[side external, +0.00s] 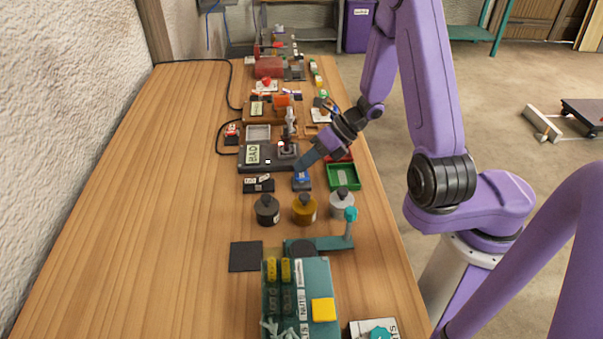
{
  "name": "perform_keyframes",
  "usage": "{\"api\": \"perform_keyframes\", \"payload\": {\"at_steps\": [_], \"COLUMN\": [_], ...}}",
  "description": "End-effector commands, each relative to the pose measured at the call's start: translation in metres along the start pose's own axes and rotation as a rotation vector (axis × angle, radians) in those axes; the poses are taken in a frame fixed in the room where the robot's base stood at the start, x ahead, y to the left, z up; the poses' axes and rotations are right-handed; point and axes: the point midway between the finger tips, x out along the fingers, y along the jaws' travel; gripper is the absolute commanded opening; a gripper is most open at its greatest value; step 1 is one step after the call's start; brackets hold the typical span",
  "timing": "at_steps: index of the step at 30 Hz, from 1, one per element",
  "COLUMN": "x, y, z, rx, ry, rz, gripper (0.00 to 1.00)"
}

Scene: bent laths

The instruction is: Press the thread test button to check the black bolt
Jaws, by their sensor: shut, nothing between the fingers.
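My gripper (299,169) reaches in from the right, pointing down and left, its fingers shut. Its tip is just above a small dark box with a blue top (302,180), perhaps a button; I cannot tell whether they touch. Behind the tip is a dark grey fixture (285,165) with an upright grey post and a pale label reading "BAD" (253,154). No piece can be made out clearly as the black bolt. No button is legibly marked for the thread test.
A green tray (343,188) is right of the tip. Black (267,215), amber (304,213) and grey (341,208) rounded pieces stand in front. A teal machine (322,272) is nearer. Other devices crowd behind. The table's left side (160,220) is clear.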

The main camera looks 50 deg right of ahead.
Motion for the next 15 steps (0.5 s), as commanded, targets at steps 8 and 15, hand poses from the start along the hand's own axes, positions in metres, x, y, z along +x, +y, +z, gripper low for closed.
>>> {"api": "perform_keyframes", "payload": {"at_steps": [8,15], "x": [-0.0073,-0.0074], "y": [0.0056,0.0056], "z": [0.0050,0.0051], "rx": [0.000,0.000], "ry": [0.000,0.000], "rz": [0.000,0.000], "gripper": [0.00,0.00]}}
